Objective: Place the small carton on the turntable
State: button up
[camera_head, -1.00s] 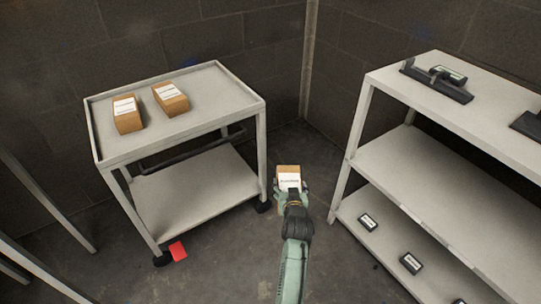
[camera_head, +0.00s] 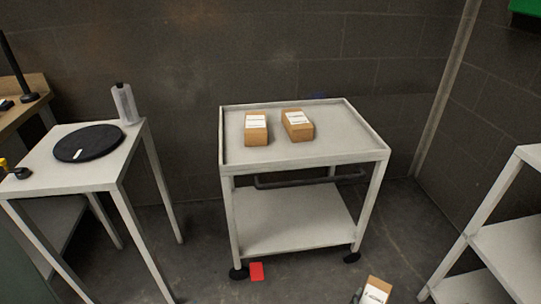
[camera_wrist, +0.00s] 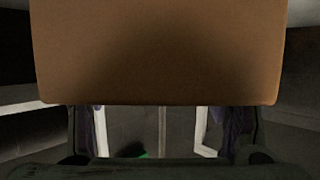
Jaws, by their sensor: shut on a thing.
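A small brown carton (camera_head: 376,289) with a white label is at the bottom edge of the head view, partly cut off. It also fills the upper part of the wrist view (camera_wrist: 158,50). My gripper (camera_wrist: 160,112) is shut on this carton, with a finger at each side; in the head view it is almost wholly out of frame. The turntable (camera_head: 88,143) is a flat black disc with a small white mark, on a white table at the left. Its top is bare of cartons, and the held carton is well to its right.
A white cart (camera_head: 290,163) stands between, carrying two similar cartons, a left one (camera_head: 256,129) and a right one (camera_head: 297,124). A clear bottle (camera_head: 125,104) stands behind the turntable. A red piece (camera_head: 257,271) lies on the floor. White shelving (camera_head: 490,215) stands at the right.

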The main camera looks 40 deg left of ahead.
aim_at(88, 140)
jog(key=k+j, duration=0.1)
jog(key=j, duration=0.3)
jog(key=k+j+u, duration=0.1)
jog(key=j, duration=0.25)
jog(key=k+j, duration=0.15)
jog(key=j, duration=0.25)
jog(key=k+j+u, duration=0.1)
jog(key=j, duration=0.3)
jog(key=k+j, duration=0.1)
jog(key=j, duration=0.25)
